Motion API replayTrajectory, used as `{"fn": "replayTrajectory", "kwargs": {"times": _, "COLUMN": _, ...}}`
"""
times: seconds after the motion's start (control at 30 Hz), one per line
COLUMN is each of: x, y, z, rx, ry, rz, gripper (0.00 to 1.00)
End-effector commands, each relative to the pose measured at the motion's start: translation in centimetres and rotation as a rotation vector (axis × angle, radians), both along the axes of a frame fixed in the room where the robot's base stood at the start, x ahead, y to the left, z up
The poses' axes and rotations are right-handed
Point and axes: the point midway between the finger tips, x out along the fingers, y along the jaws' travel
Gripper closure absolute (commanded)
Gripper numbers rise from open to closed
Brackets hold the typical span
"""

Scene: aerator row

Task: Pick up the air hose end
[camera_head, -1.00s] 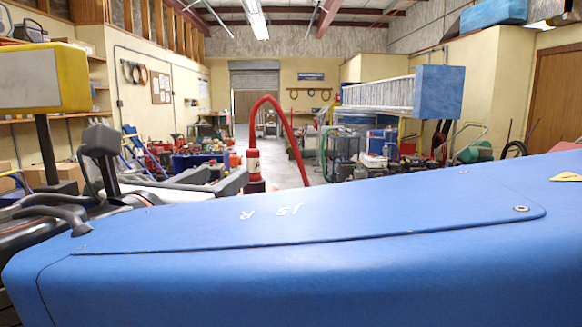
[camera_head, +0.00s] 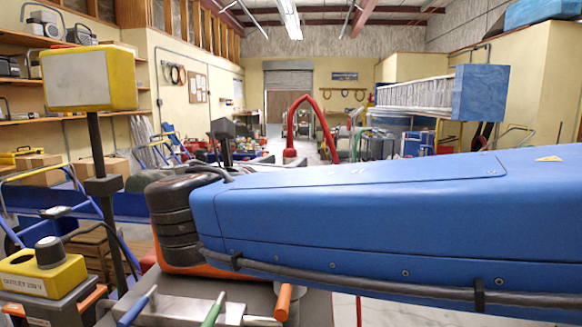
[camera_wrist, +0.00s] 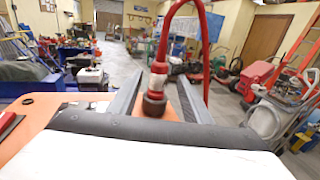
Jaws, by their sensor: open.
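The air hose end is a red fitting with a whitish band and a dark collar at its foot. In the wrist view the fitting (camera_wrist: 158,80) stands upright between the two grey fingers of my open gripper (camera_wrist: 158,88), with a gap seen on each side. I cannot tell its exact depth between them. The red hose (camera_wrist: 206,50) arches up from it and comes down at the right. In the head view the hose end (camera_head: 290,152) and arched hose (camera_head: 327,135) show small beyond my blue arm, which crosses the view. I cannot make out my fingers clearly there.
A yellow box (camera_head: 88,82) on a dark post stands at the left, near shelves. A yellow-topped control box (camera_head: 40,278) is at lower left. In the wrist view, a red machine (camera_wrist: 252,82) and an orange ladder (camera_wrist: 300,45) stand at right. Grey floor is open mid-room.

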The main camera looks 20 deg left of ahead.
Motion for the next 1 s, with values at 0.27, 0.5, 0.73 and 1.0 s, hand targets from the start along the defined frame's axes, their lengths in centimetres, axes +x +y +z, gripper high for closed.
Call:
{"fn": "replayTrajectory", "kwargs": {"times": 0.27, "x": 3.4, "y": 0.1, "z": -0.8, "rx": 0.0, "ry": 0.0, "rz": -0.004, "gripper": 0.55}}
{"fn": "replayTrajectory", "kwargs": {"times": 0.5, "x": 4.7, "y": 0.2, "z": -0.8, "rx": 0.0, "ry": -0.001, "rz": -0.001, "gripper": 0.55}}
{"fn": "replayTrajectory", "kwargs": {"times": 0.73, "x": 4.7, "y": 0.2, "z": -0.8, "rx": 0.0, "ry": 0.0, "rz": 0.0, "gripper": 0.82}}
{"fn": "replayTrajectory", "kwargs": {"times": 1.0, "x": 4.7, "y": 0.2, "z": -0.8, "rx": 0.0, "ry": 0.0, "rz": 0.0, "gripper": 1.0}}
